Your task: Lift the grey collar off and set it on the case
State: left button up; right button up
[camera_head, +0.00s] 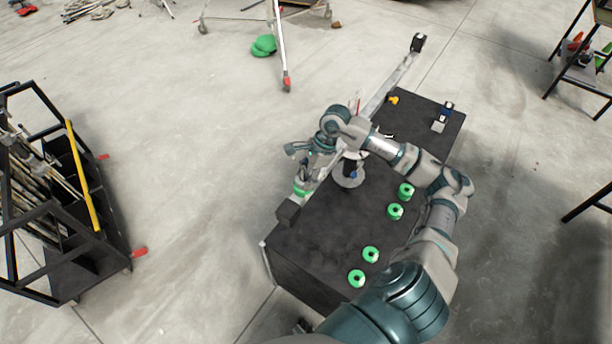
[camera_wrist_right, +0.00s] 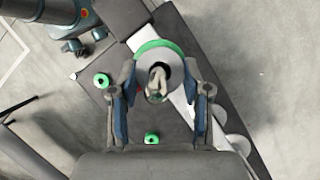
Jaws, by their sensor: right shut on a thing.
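The case (camera_head: 325,235) is a long dark box standing on the floor below me. Whether the collar is clear of the ring is not visible. My left gripper is not in view.
Several green spools (camera_head: 370,254) stand along the right side of the case top. Small items, one yellow (camera_head: 393,100), lie at its far end. Bare case top lies between the disc and the spools. A black rack (camera_head: 75,190) stands at the left.

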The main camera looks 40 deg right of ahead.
jog(key=shift+r+p, duration=0.75)
jog(key=shift+r, duration=0.45)
jog(key=shift+r+p, duration=1.65)
jog(key=shift+r, duration=0.9)
jog(key=shift+r, duration=0.1)
notch_tip(320, 180, up, 13)
jog(key=p, duration=0.8)
jog(key=shift+r, duration=0.15)
